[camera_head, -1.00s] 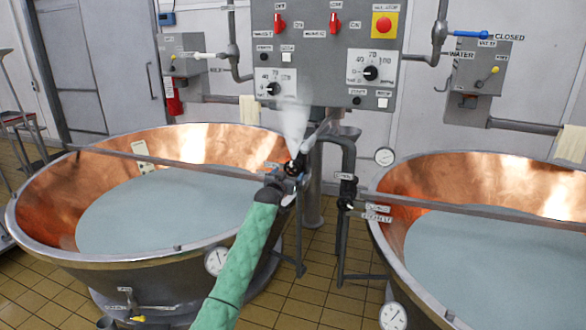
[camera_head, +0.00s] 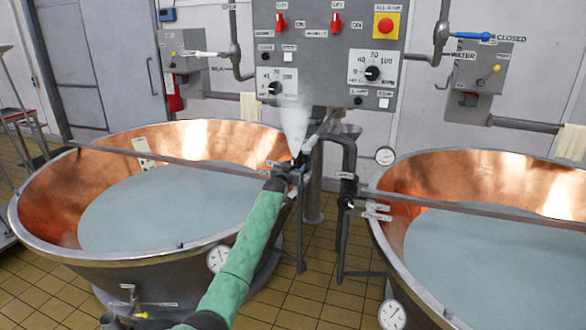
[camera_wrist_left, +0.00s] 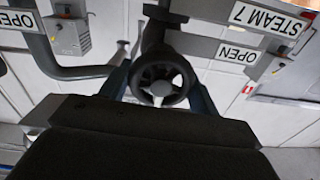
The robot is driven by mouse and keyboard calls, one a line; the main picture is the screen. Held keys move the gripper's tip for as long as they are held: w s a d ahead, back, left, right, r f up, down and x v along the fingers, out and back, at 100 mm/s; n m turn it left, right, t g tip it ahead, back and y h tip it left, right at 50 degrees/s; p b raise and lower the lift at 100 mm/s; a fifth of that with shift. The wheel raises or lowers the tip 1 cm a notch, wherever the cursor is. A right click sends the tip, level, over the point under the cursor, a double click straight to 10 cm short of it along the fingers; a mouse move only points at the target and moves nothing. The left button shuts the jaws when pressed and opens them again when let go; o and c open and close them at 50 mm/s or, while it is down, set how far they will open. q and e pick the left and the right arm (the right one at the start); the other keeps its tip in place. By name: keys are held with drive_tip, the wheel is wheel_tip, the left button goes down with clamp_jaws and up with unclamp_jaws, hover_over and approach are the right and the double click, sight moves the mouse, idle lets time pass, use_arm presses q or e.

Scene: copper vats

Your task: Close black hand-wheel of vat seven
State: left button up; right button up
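The black hand-wheel (camera_wrist_left: 162,80) faces the left wrist camera, with its spokes visible. Upside-down labels beside it read STEAM 7 and OPEN. My left gripper (camera_wrist_left: 160,72) has its fingers apart, one on each side of the wheel; whether they touch the rim cannot be told. In the head view my left gripper (camera_head: 292,170) is at the pipe between the two vats and largely hides the wheel. White steam (camera_head: 294,125) shows just above it. The left vat (camera_head: 60,244) holds pale liquid. My right gripper is not in view.
The right vat (camera_head: 470,162) stands across a narrow tiled gap. Another black valve (camera_head: 347,203) sits on the pipe right of my left gripper. A grey control panel (camera_head: 325,55) with red switches hangs behind. A metal bar (camera_head: 190,163) crosses the left vat.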

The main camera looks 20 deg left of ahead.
use_arm(q)
drive_tip(key=c, duration=0.4)
drive_tip(key=shift+f, duration=0.1)
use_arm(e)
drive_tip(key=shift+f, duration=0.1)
use_arm(q)
drive_tip(key=shift+m+b, duration=0.7)
drive_tip(key=shift+m, duration=0.8)
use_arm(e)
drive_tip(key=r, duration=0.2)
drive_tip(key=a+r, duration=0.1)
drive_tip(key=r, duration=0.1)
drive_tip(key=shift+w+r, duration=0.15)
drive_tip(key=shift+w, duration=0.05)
use_arm(q)
drive_tip(key=o, duration=0.9)
drive_tip(key=shift+o, duration=0.2)
drive_tip(key=shift+s, duration=0.1)
